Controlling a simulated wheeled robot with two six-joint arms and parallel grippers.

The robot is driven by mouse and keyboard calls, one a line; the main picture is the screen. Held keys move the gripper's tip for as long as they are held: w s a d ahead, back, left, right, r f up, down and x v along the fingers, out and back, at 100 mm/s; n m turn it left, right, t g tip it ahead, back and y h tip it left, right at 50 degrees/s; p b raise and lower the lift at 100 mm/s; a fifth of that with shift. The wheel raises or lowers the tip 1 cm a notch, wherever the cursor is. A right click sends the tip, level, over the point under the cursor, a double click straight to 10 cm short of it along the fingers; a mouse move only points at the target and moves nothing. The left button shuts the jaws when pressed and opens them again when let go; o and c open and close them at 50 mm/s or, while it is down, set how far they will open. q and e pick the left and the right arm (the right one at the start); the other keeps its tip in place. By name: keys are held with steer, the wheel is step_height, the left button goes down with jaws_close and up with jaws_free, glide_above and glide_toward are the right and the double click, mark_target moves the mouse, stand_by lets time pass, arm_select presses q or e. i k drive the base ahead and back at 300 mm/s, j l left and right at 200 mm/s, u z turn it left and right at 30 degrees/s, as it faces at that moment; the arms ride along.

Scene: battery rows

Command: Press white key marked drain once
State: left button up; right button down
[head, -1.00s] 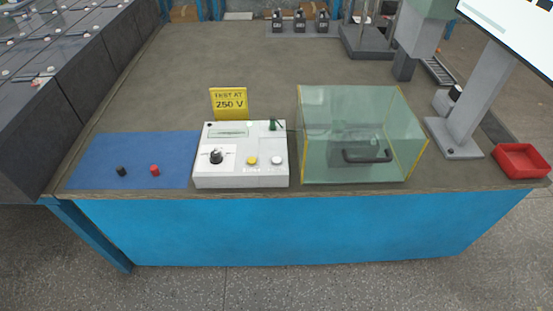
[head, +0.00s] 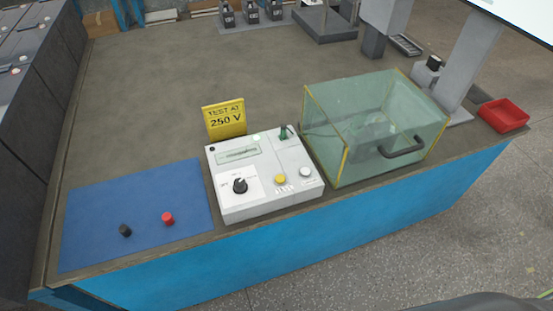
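A white tester box (head: 264,204) stands on the workbench near its front edge. On its sloped top are a black rotary knob (head: 240,186), a yellow key (head: 280,179) and a white round key (head: 305,171) at the right. The small print by the keys is too small to read. A display (head: 238,153) and a green switch or terminal (head: 284,133) sit at the back of the top. A yellow sign (head: 224,119) reading "TEST AT 250 V" stands behind the box. Neither of my grippers shows in the head view.
A blue mat (head: 100,215) with a black cap (head: 125,230) and a red cap (head: 168,218) lies left of the box. A glass enclosure (head: 340,110) with a black handle (head: 402,148) stands close on the right. A red tray (head: 503,115) sits at far right.

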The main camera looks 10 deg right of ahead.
mark_target(305, 172)
steer(key=i+j+z, duration=0.2)
steer(key=j, duration=0.5)
steer(key=j+z, duration=0.15)
steer(key=j, duration=0.55)
